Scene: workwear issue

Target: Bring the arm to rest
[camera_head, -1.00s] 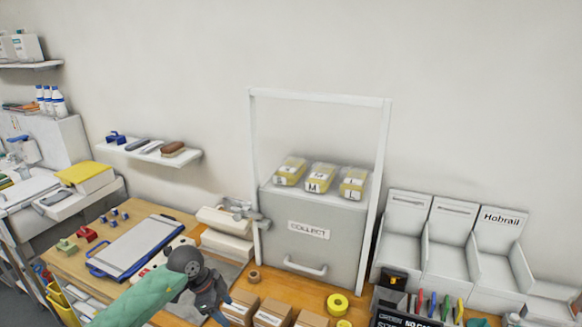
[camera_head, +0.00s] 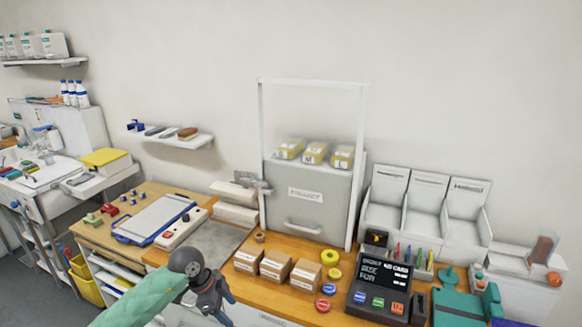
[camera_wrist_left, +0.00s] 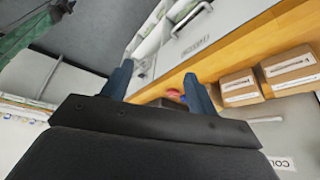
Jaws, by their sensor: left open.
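My left arm, in a green sleeve, comes in from the bottom left of the head view. Its dark left gripper (camera_head: 226,312) hangs low in front of the counter's front edge, left of the cardboard boxes (camera_head: 275,265). In the left wrist view the two blue-grey fingers of the gripper (camera_wrist_left: 160,86) stand apart with nothing between them. The boxes also show there at the right (camera_wrist_left: 290,72), clear of the fingers. My right gripper does not show.
The wooden counter (camera_head: 325,312) carries tape rolls, a black size-card board (camera_head: 380,283) and pens. Behind it stand a grey collect cabinet (camera_head: 305,205) with yellow packs on top and white bins (camera_head: 420,210). A blue-rimmed board (camera_head: 155,218) lies at the left.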

